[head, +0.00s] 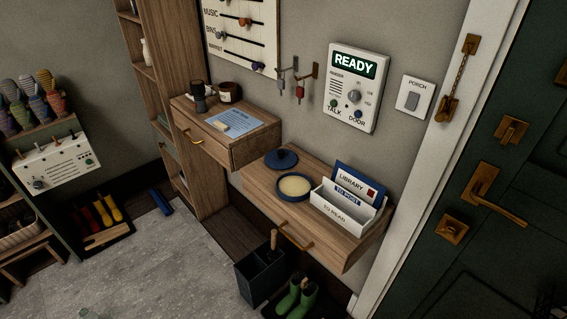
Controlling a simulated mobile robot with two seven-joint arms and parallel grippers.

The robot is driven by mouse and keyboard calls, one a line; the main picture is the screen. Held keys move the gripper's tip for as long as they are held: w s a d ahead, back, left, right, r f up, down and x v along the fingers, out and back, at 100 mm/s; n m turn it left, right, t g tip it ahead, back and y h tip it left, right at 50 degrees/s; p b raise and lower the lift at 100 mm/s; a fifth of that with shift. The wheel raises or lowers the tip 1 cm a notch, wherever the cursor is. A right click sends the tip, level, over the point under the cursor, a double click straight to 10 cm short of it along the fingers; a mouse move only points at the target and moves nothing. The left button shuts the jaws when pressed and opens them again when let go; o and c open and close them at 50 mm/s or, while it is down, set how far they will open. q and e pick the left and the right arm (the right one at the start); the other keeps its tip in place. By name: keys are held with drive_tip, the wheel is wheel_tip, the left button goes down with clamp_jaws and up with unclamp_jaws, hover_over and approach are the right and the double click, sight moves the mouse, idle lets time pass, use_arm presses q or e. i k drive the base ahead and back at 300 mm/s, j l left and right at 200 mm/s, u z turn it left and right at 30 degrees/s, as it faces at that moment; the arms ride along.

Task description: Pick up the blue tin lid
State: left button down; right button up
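The blue tin lid (282,160) is round and dark blue, with a small knob on top. It lies on the wooden wall drawer unit (258,185), towards its back left. The open blue tin (278,193), with a pale cream inside, stands just in front and to the right of the lid. Neither of my grippers is in view.
A white letter holder (338,214) with a blue LIBRARY card (352,183) stands right of the tin. A higher drawer unit (243,145) is to the left. The READY panel (350,92) and hanging hooks are on the wall above. A green door (500,160) is at right.

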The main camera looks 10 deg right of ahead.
sight(278, 158)
drive_tip(key=z, duration=0.35)
drive_tip(key=i+j+z, duration=0.15)
drive_tip(key=j+z, duration=0.2)
drive_tip(key=i+j+z, duration=0.1)
drive_tip(key=j+z, duration=0.2)
drive_tip(key=j, duration=0.15)
drive_tip(key=i+j+z, duration=0.15)
drive_tip(key=j, duration=0.3)
drive_tip(key=j+z, duration=0.1)
drive_tip(key=j, duration=0.35)
drive_tip(key=i+j, duration=0.1)
drive_tip(key=j, duration=1.7)
drive_tip(key=i+z, duration=0.05)
drive_tip(key=i, duration=0.05)
